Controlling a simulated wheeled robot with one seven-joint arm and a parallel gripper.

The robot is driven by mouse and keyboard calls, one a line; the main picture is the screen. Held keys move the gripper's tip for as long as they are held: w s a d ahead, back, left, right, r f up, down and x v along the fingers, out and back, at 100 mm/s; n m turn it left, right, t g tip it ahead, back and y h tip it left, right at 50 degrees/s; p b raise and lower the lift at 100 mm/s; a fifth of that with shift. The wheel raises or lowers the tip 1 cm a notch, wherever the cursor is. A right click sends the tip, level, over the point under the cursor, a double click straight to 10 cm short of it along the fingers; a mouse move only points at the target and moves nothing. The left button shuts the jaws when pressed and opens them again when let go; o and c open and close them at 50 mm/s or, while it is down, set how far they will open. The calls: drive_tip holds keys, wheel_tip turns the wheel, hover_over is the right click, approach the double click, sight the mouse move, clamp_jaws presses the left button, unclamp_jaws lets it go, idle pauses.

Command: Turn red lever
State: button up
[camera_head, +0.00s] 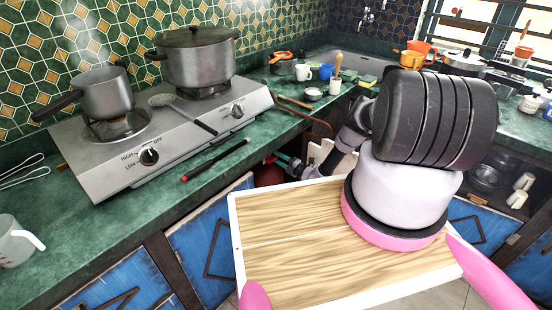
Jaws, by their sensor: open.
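I cannot make out a red lever clearly. A dark red rounded object (268,174), perhaps a gas bottle, shows partly below the counter's front edge, and its top is hidden near my gripper. My gripper (279,160) is open, its teal fingertips pointing left at the counter edge, just above and beside this red object. Whether it touches anything there cannot be told. The gas hotplate (185,140) stands on the counter, with a black knob (149,156) at its left and another (237,110) at its right. A brown hose (318,118) curves down from the hotplate's right side.
A saucepan (106,94) and a lidded pot (197,60) stand on the burners. A black stick with a red tip (215,160) lies on the green counter (85,225). Blue cabinet doors (195,250) lie below. Cups and pans crowd the back right.

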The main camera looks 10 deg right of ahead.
drive_tip(key=v, duration=0.9)
drive_tip(key=shift+s+d, duration=0.15)
drive_tip(key=shift+s, duration=0.1)
